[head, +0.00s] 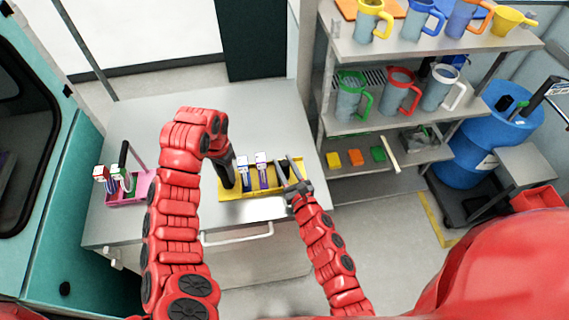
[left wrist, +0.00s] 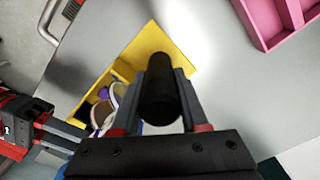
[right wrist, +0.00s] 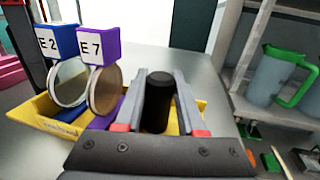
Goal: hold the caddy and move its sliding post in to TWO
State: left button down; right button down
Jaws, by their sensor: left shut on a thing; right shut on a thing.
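The yellow caddy (head: 262,192) sits on the grey table and holds a blue module marked E2 (right wrist: 57,42) and a purple module marked E7 (right wrist: 99,46), both with round discs. My left gripper (left wrist: 163,72) is shut on a black upright post (left wrist: 160,98) at the caddy's left end. My right gripper (right wrist: 160,80) is shut on another black post (right wrist: 157,103) at the caddy's right end. In the head view, my left gripper (head: 229,172) and right gripper (head: 297,187) partly hide the posts. I cannot read a TWO mark in any view.
A pink caddy (head: 140,192) with modules and a dark post stands at the table's left. A shelf rack (head: 395,155) with several mugs and coloured blocks stands to the right, beside a blue barrel (head: 478,130). The table behind the yellow caddy is clear.

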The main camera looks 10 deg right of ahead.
dwell(0.8)
jog(key=shift+a, duration=1.35)
jog(key=c, duration=0.5)
grip_release()
jog(key=v, duration=1.2)
